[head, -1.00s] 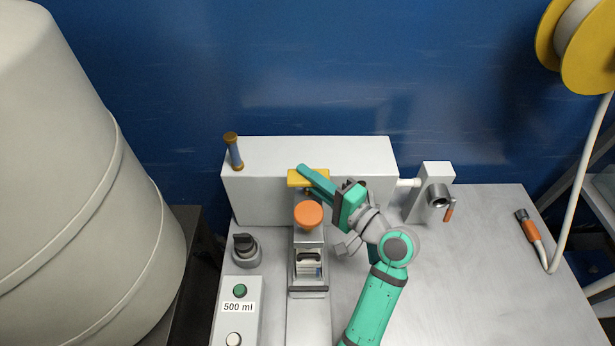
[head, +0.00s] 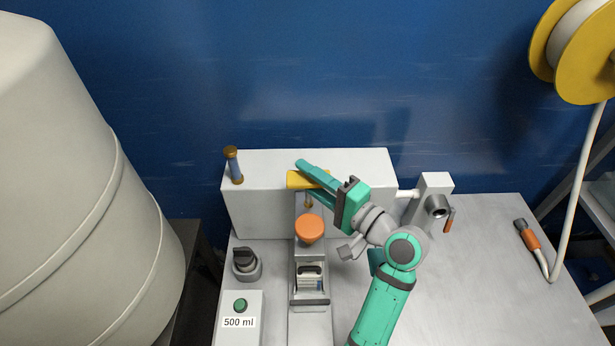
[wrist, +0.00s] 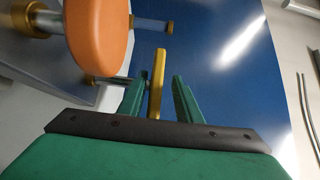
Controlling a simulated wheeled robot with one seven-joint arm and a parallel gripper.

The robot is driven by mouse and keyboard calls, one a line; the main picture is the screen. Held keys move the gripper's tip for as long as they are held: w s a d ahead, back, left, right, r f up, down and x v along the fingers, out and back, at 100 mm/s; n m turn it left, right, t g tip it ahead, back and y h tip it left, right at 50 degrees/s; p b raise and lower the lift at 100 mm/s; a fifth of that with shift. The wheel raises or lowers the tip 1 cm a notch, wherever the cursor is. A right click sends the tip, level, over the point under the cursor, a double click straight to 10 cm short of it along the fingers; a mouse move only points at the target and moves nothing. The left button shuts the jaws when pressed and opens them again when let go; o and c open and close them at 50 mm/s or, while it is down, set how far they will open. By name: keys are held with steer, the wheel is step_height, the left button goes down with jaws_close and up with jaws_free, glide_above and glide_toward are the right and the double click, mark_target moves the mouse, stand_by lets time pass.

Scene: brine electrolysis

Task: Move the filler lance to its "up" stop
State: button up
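The filler lance shows as a yellow bar (head: 300,179) with a brass-coloured tip below it, in front of the pale box. An orange round knob (head: 310,229) stands just in front of and below it. My gripper (head: 310,178) is at the yellow bar, one green finger above it and one below it in the head view. In the wrist view the yellow bar (wrist: 157,82) stands between the two green fingers with a gap on each side. My gripper is open around the bar. The fingers partly hide its right end.
The pale box (head: 260,215) stands behind the lance, with a blue tube (head: 235,166) on its left. A black dial (head: 245,262) and a green button (head: 240,305) are at left. A tap (head: 437,206) stands at right.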

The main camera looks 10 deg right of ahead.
steer(key=v, duration=1.1)
steer(key=shift+w+a, duration=0.1)
steer(key=shift+w, duration=0.1)
